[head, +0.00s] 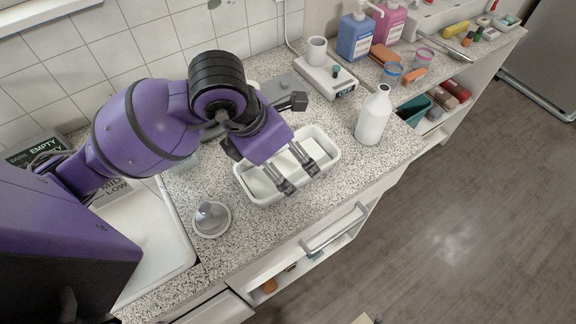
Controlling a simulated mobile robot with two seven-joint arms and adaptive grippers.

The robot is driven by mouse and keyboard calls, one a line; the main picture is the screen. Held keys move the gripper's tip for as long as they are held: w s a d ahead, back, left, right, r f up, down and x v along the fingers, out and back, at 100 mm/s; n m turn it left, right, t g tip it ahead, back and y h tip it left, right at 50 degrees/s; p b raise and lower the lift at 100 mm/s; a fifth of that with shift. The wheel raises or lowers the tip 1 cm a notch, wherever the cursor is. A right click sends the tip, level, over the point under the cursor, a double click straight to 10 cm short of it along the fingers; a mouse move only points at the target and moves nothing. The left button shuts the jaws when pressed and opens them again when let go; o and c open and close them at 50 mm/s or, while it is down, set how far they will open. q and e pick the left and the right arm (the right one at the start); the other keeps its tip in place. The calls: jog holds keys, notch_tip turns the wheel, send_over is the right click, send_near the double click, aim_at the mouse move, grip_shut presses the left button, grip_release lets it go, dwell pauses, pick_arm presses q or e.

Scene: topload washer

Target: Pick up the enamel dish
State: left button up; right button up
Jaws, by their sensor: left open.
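The enamel dish (334,153) is a white, rectangular, open tray on the speckled counter, in the middle of the head view. My left gripper (301,180) is above the dish, its two dark fingertips apart and pointing toward the dish's near long side. Nothing shows between the fingers. I cannot tell whether the fingertips touch the dish. The gripper and wrist hide part of the dish's far left side and interior. My right gripper is not in view.
A white bottle (373,117) stands right of the dish, and a scale (325,77) with a white cup (317,50) behind it. A grey cone-shaped item (211,218) sits front left. A white basin (150,235) is at left. Counter between dish and front edge is clear.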

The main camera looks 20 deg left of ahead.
aim_at(295, 168)
pick_arm(q)
jog(key=x, duration=0.3)
jog(key=shift+w+f, duration=0.1)
jog(key=shift+w, duration=0.05)
jog(key=shift+c, duration=0.5)
jog(key=c, duration=1.4)
jog(key=shift+c, duration=0.6)
